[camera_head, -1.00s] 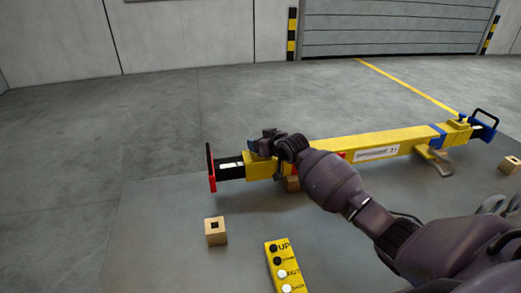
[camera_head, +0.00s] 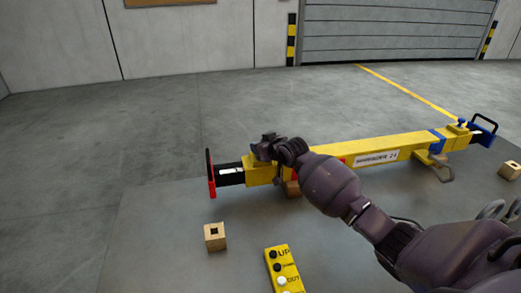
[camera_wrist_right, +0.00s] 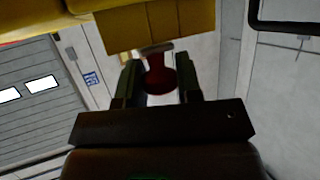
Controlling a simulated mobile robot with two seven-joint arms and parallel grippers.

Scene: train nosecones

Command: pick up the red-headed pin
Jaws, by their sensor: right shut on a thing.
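The red-headed pin (camera_wrist_right: 158,76) shows in the right wrist view as a dark red knob between my two fingers. It sits just by a yellow block of the bar. My right gripper (camera_wrist_right: 160,82) is shut on the pin's head. In the head view my right gripper (camera_head: 268,147) is at the left end of the long yellow bar (camera_head: 405,143), over its yellow collar (camera_head: 258,173). There the gripper and wrist hide the pin. I cannot tell how far the pin is in the bar. My left gripper is not in view.
A blue end with a black handle (camera_head: 484,128) is at the far right. Wooden blocks (camera_head: 215,238) and a yellow button box (camera_head: 281,268) lie nearer. The floor behind is clear.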

